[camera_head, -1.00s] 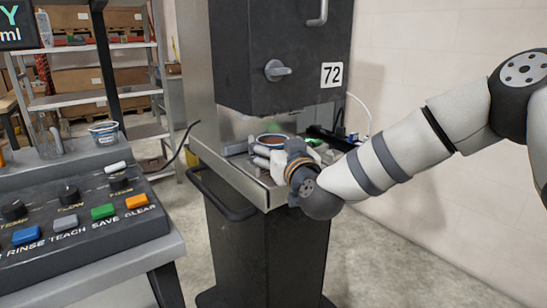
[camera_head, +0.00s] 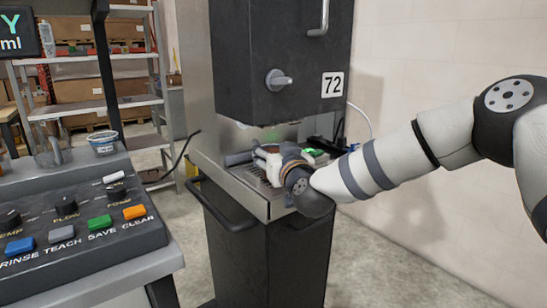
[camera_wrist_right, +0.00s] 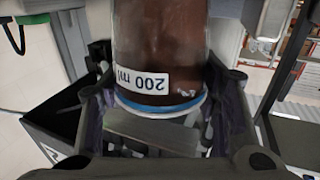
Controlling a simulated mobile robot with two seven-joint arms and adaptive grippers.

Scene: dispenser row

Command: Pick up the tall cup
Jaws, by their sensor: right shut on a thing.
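In the right wrist view a brown-filled clear cup (camera_wrist_right: 160,45) with a white "200 ml" label and a blue band fills the middle. I take it for the tall cup. The label reads upside down there, and the cup's far end is cut off by the frame. My right gripper (camera_wrist_right: 162,112) is shut on it, with dark fingers on both sides. In the head view my right gripper (camera_head: 252,156) is over the metal tray (camera_head: 240,190) of dispenser 72 (camera_head: 290,50). I cannot make out the cup clearly there. My left gripper is not in view.
The dispenser's dark body hangs close above my right gripper. A control panel (camera_head: 75,230) with coloured buttons stands at the left, with a small blue-rimmed cup (camera_head: 103,145) and a glass jug (camera_head: 52,152) behind it. Shelves (camera_head: 135,75) stand at the back left.

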